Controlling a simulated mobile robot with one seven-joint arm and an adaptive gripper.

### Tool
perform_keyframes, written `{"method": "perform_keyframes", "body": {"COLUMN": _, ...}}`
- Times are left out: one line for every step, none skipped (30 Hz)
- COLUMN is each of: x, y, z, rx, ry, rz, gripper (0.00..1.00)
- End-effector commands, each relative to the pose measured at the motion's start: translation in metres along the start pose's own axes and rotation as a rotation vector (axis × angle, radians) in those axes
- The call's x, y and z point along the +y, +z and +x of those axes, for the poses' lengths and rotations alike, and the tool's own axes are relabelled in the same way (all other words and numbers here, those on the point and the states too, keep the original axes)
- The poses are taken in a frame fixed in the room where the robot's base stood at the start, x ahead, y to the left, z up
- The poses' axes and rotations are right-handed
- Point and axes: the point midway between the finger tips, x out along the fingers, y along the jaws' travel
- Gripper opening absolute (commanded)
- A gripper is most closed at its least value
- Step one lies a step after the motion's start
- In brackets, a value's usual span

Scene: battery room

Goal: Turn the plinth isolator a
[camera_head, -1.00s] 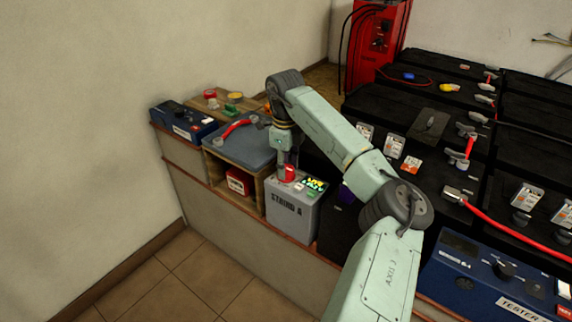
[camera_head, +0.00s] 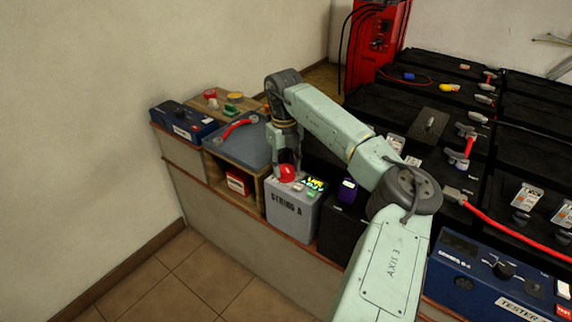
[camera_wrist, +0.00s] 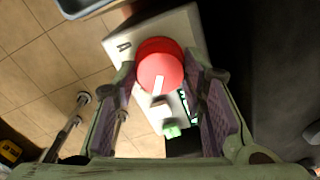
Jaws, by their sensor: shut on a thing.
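The plinth isolator a is a grey box (camera_head: 290,214) marked "STRING A" with a red round knob (camera_head: 287,173) on top. In the wrist view the red knob (camera_wrist: 160,68) has a white pointer mark, and the letter A shows on the box (camera_wrist: 183,25) beside it. My gripper (camera_head: 289,164) points down at the knob from above. In the wrist view its two purple-padded fingers stand on either side of the knob, and my gripper (camera_wrist: 162,90) is shut on it. A lit green display (camera_head: 315,184) is on the box top to the right of the knob.
A grey-blue tray (camera_head: 225,150) with a red-handled cable lies left of the box, above a shelf with a red box (camera_head: 239,182). A blue tester (camera_head: 183,122) stands at the far left. A dark box (camera_head: 341,232) stands close on the right.

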Motion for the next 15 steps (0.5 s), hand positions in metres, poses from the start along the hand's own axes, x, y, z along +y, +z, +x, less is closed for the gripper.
{"method": "perform_keyframes", "body": {"x": -0.0002, "y": 0.0005, "z": -0.0014, "rx": 0.0, "ry": -0.002, "rz": 0.045, "gripper": 0.1}}
{"method": "perform_keyframes", "body": {"x": -0.0003, "y": 0.0006, "z": -0.0013, "rx": 0.0, "ry": -0.002, "rz": 0.073, "gripper": 0.1}}
{"method": "perform_keyframes", "body": {"x": -0.0004, "y": 0.0008, "z": -0.0011, "rx": 0.001, "ry": -0.003, "rz": 0.111, "gripper": 0.1}}
{"method": "perform_keyframes", "body": {"x": -0.0003, "y": 0.0009, "z": -0.0012, "rx": 0.001, "ry": -0.002, "rz": 0.14, "gripper": 0.1}}
{"method": "perform_keyframes", "body": {"x": -0.0002, "y": 0.0009, "z": -0.0012, "rx": 0.002, "ry": -0.001, "rz": 0.168, "gripper": 0.1}}
{"method": "perform_keyframes", "body": {"x": -0.0002, "y": 0.0009, "z": -0.0012, "rx": 0.003, "ry": -0.002, "rz": 0.206, "gripper": 0.1}}
{"method": "perform_keyframes", "body": {"x": -0.0004, "y": 0.0009, "z": -0.0013, "rx": 0.004, "ry": -0.002, "rz": 0.234, "gripper": 0.1}}
{"method": "perform_keyframes", "body": {"x": -0.0005, "y": 0.0009, "z": -0.0013, "rx": 0.005, "ry": -0.003, "rz": 0.263, "gripper": 0.1}}
{"method": "perform_keyframes", "body": {"x": -0.0003, "y": 0.001, "z": -0.0014, "rx": 0.006, "ry": -0.002, "rz": 0.301, "gripper": 0.1}}
{"method": "perform_keyframes", "body": {"x": -0.0002, "y": 0.0011, "z": -0.0013, "rx": 0.006, "ry": -0.002, "rz": 0.329, "gripper": 0.1}}
{"method": "perform_keyframes", "body": {"x": -0.0001, "y": 0.0012, "z": -0.0012, "rx": 0.007, "ry": -0.001, "rz": 0.358, "gripper": 0.1}}
{"method": "perform_keyframes", "body": {"x": -0.0002, "y": 0.0013, "z": -0.0011, "rx": 0.008, "ry": -0.002, "rz": 0.395, "gripper": 0.1}}
{"method": "perform_keyframes", "body": {"x": -0.0003, "y": 0.0013, "z": -0.0011, "rx": 0.008, "ry": -0.002, "rz": 0.424, "gripper": 0.1}}
{"method": "perform_keyframes", "body": {"x": -0.0003, "y": 0.0014, "z": -0.0013, "rx": 0.009, "ry": -0.002, "rz": 0.453, "gripper": 0.1}}
{"method": "perform_keyframes", "body": {"x": -0.0002, "y": 0.0015, "z": -0.0015, "rx": 0.01, "ry": -0.002, "rz": 0.49, "gripper": 0.1}}
